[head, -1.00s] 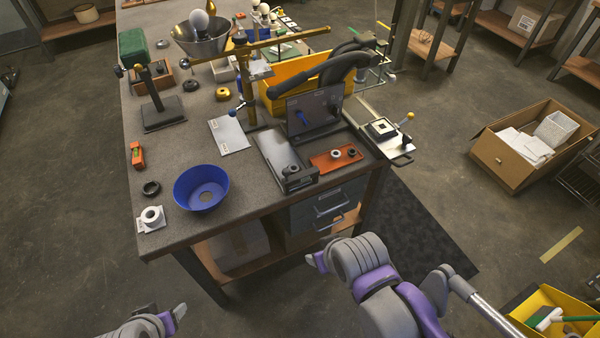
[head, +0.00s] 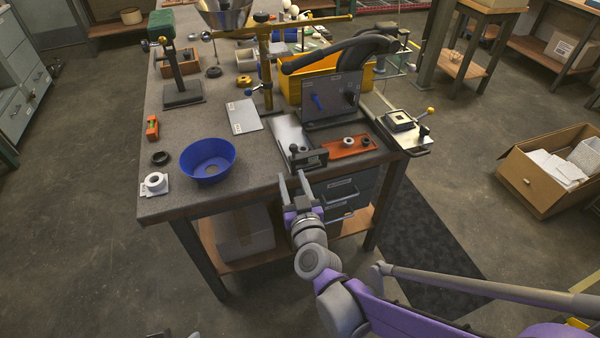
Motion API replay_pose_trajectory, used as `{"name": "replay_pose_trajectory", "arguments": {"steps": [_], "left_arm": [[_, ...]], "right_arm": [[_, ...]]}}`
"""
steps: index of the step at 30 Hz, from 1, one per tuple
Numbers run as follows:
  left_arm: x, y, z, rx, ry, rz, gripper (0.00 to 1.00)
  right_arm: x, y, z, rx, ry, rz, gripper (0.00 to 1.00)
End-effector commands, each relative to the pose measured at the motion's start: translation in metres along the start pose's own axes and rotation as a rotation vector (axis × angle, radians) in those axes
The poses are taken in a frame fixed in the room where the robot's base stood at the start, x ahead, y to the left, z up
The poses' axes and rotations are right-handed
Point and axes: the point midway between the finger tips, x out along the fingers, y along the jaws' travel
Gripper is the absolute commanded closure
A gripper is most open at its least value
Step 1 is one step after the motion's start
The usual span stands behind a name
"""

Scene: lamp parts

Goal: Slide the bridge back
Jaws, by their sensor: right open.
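The bridge looks to be the dark bracket (head: 311,159) across the front end of a pale metal plate (head: 288,132), near the table's front edge. A small dark knob stands at its left side. My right gripper (head: 292,178) is open and empty, its two fingers pointing at the table's front edge just below the bridge in the picture. I see no contact with the bridge; the exact gap is hard to tell. Only small tips of my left gripper (head: 172,335) show at the bottom edge, so its jaws cannot be read.
A dark upright panel (head: 333,98) with a blue lever stands behind the plate. An orange tray (head: 350,146) with small rings lies to the right. A blue bowl (head: 208,160) sits to the left. Open table lies between bowl and plate.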

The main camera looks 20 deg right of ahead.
Motion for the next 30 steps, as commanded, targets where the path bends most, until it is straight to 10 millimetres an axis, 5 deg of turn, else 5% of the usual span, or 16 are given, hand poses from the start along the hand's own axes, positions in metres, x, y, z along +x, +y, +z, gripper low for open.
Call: {"name": "replay_pose_trajectory", "arguments": {"steps": [8, 21, 30], "left_arm": [[0.008, 0.0, 0.004, 0.0, -0.003, 0.0, 0.34], [0.007, 0.0, 0.003, 0.0, -0.002, 0.0, 0.34], [0.006, 0.0, 0.003, 0.0, -0.002, 0.0, 0.34]], "right_arm": [[0.017, 0.017, 0.013, -0.005, 0.037, 0.106, 0.53], [0.093, 0.025, 0.01, -0.004, 0.036, 0.104, 0.53], [0.115, 0.027, 0.009, -0.004, 0.036, 0.103, 0.53]]}}
